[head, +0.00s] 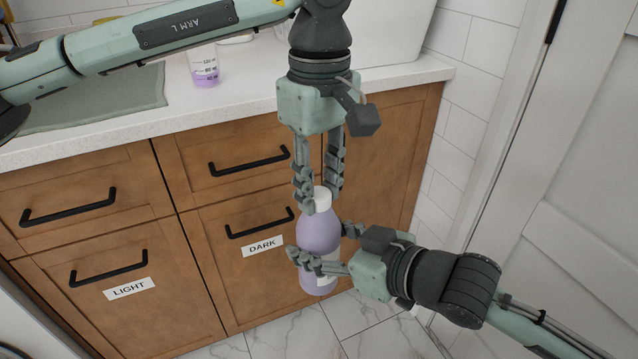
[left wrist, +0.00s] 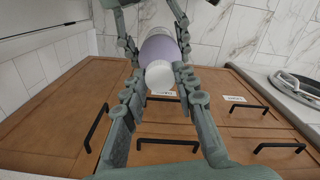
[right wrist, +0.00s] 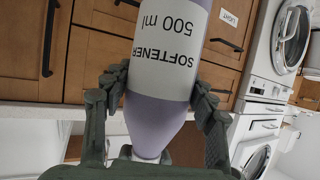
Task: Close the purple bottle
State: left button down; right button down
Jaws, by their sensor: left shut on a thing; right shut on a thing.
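The purple bottle (head: 318,232) is held upright in the air in front of the cabinets, with its white cap (head: 323,197) on top. My left gripper (head: 320,199) points down from above, shut on the cap. In the left wrist view the cap (left wrist: 160,76) is between its fingers, with the bottle (left wrist: 158,49) beyond. My right gripper (head: 320,244) comes from the right, shut around the bottle body. In the right wrist view the bottle (right wrist: 155,118) fills the space between its fingers, and its label reads SOFTENER 500 ml. Whether the cap is fully tightened cannot be told.
Wooden cabinets (head: 180,165) with black handles and LIGHT and DARK labels stand behind the bottle. On the white counter (head: 130,130) are a measuring cup (head: 204,65) with purple liquid and a green mat (head: 100,98). A white door (head: 560,220) is at the right.

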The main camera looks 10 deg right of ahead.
pick_arm(q)
jog(key=c, duration=1.1)
grip_release()
jog(key=shift+r, duration=0.15)
notch_tip(320, 180, up, 12)
jog(key=shift+f, duration=0.1)
